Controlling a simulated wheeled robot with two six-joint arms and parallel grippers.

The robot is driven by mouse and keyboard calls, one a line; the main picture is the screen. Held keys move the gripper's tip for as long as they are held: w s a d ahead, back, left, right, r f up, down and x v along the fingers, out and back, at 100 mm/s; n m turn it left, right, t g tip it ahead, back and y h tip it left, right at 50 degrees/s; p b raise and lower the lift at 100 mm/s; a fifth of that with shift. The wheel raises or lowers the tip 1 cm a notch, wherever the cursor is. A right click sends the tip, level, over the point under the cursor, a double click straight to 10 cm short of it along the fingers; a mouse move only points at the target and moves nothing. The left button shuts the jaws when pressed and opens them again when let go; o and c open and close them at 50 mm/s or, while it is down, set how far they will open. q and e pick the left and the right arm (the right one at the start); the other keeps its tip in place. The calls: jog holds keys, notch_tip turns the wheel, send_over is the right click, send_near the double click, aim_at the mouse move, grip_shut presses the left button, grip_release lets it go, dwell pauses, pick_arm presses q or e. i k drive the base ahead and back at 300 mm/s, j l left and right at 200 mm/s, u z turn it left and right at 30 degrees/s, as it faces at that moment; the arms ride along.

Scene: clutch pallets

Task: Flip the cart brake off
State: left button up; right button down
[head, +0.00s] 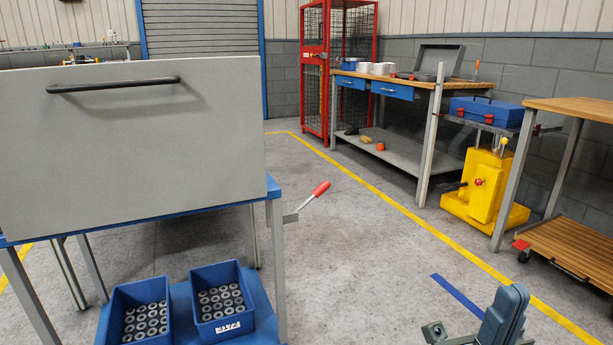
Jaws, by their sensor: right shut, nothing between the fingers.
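A blue-framed cart (279,265) stands at the left, with a large grey box (150,150) on its top. The brake lever (305,203) sticks out from the cart's right side. It slants up to the right and ends in a red grip (320,188). My right gripper (434,331) is at the bottom edge, right of the cart, below and well apart from the lever. It is shut and empty, and partly cut off by the frame. My left gripper is not in view.
Two blue bins (222,301) of grey rings sit on the cart's lower shelf. A workbench (400,165), a yellow pallet truck (480,190) and a wooden-topped table (580,108) stand at the right.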

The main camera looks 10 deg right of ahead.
aim_at(324, 185)
jog(key=i+l+u, duration=0.4)
jog(key=i+l, duration=0.6)
jog(key=l, duration=0.1)
